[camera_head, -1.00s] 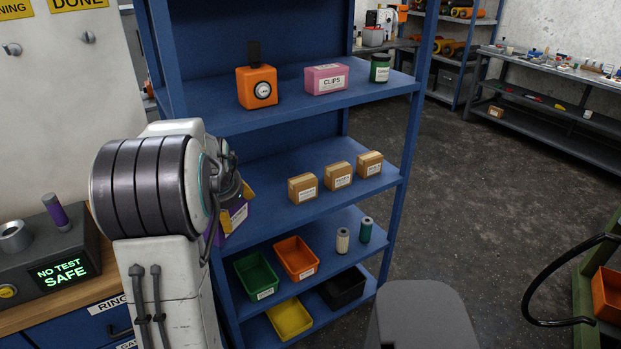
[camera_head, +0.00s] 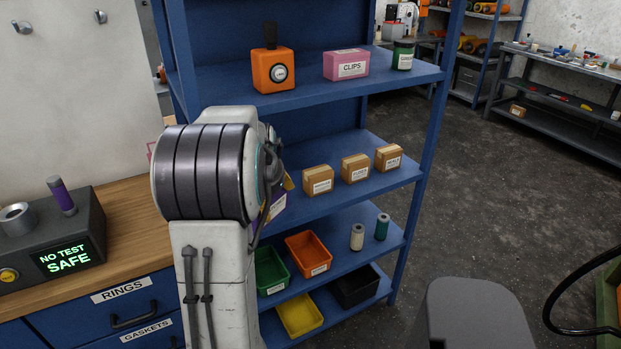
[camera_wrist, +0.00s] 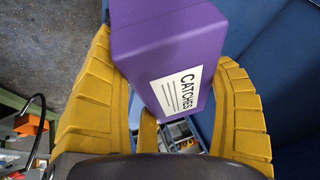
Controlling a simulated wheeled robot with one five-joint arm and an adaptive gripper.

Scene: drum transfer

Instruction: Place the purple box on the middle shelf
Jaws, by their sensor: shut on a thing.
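The purple box (camera_wrist: 165,45), with a white CATCHES label, is held between the yellow fingers of my gripper (camera_wrist: 166,58) in the wrist view. The box looks tilted there. In the head view only a sliver of the purple box (camera_head: 277,207) shows past my arm, in front of the shelf unit's left part. The blue shelf level with three brown boxes (camera_head: 338,203) lies behind and to the right of it. The left part of that level is hidden by my arm. I cannot tell whether the purple box touches the shelf.
Brown boxes (camera_head: 318,180) stand along that level. Above are an orange device (camera_head: 272,72), a pink CLIPS box (camera_head: 346,65) and a green can (camera_head: 403,56). Below are bins (camera_head: 308,254) and two cylinders (camera_head: 357,237). A wooden bench (camera_head: 135,215) stands at left.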

